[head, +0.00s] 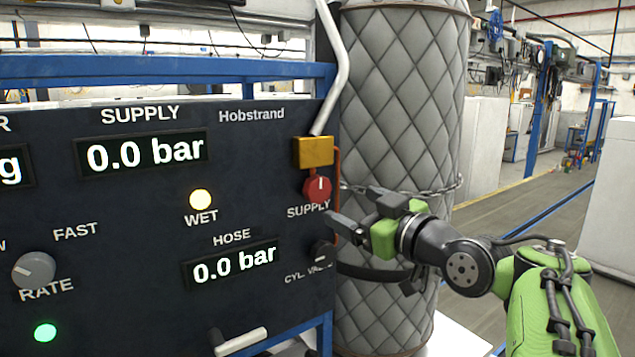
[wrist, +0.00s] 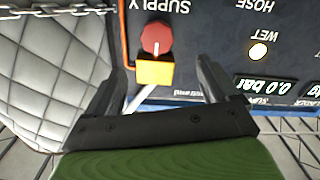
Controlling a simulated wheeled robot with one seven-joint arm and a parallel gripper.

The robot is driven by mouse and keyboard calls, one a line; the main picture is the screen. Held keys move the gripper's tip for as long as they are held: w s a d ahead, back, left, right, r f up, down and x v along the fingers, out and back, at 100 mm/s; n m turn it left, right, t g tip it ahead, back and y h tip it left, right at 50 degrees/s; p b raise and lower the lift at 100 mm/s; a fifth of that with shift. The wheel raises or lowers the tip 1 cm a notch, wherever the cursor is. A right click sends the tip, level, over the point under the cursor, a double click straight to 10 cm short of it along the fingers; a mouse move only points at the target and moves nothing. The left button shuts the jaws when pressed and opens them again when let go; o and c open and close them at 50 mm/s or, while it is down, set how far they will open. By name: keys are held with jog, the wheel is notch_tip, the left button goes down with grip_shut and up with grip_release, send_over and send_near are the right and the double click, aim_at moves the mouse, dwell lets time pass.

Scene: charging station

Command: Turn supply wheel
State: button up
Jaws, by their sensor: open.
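The red supply wheel (head: 317,189) sits on the dark panel (head: 120,255), just below a yellow block and above the SUPPLY label. Its white mark points up in the head view. In the wrist view the red wheel (wrist: 157,39) lies ahead of my gripper, between the lines of its two fingers, with the yellow block nearer. My gripper (head: 350,215) is open, just right of and slightly below the wheel in the head view. The wrist view shows my gripper's fingers (wrist: 163,85) apart with nothing between them. The SUPPLY display (head: 145,154) reads 0.0 bar.
A black CYL. VALVE knob (head: 323,252) is below the wheel. A padded grey cylinder (head: 400,90) with a chain (head: 400,190) stands close behind my gripper. The HOSE display (head: 232,263) reads 0.0 bar. Open floor lies to the right.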

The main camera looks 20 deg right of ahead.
aim_at(320, 191)
jog(key=w+p, duration=0.1)
jog(key=w, duration=0.2)
jog(key=w+a+p, duration=0.1)
jog(key=w, duration=0.3)
jog(key=w+p, duration=0.1)
jog(key=w, duration=0.3)
jog(key=shift+a, duration=0.35)
jog(key=shift+w+d+f, duration=0.1)
jog(key=shift+w, duration=0.05)
jog(key=shift+c, duration=0.7)
jog(key=c, duration=0.9)
